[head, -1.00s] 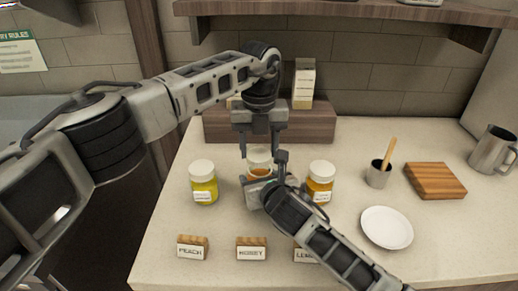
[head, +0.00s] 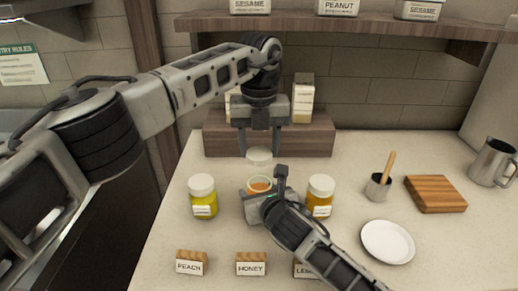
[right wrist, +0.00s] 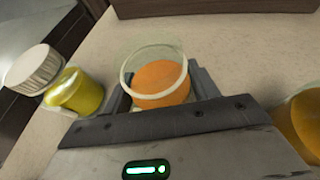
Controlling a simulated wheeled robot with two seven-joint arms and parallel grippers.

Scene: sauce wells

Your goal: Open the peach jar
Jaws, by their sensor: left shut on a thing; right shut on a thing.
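An open jar of orange contents (head: 259,184) stands in the middle of the counter, between two lidded jars. My right gripper (head: 262,197) is shut on this jar low on its sides; its open mouth also shows in the right wrist view (right wrist: 160,80). My left gripper (head: 260,150) is above it, shut on the white lid (head: 259,156), which is clear of the jar's rim. The jar's own label is hidden. Small stands read PEACH (head: 191,267) at the left and HONEY (head: 251,269) in the middle; a third is partly covered by my right arm.
A yellow jar (head: 203,198) stands at left and an amber jar (head: 320,197) at right, both with white lids. A spoon cup (head: 378,188), wooden board (head: 435,194), white plate (head: 387,242) and metal mug (head: 492,163) are at right. A wooden riser (head: 310,145) stands behind.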

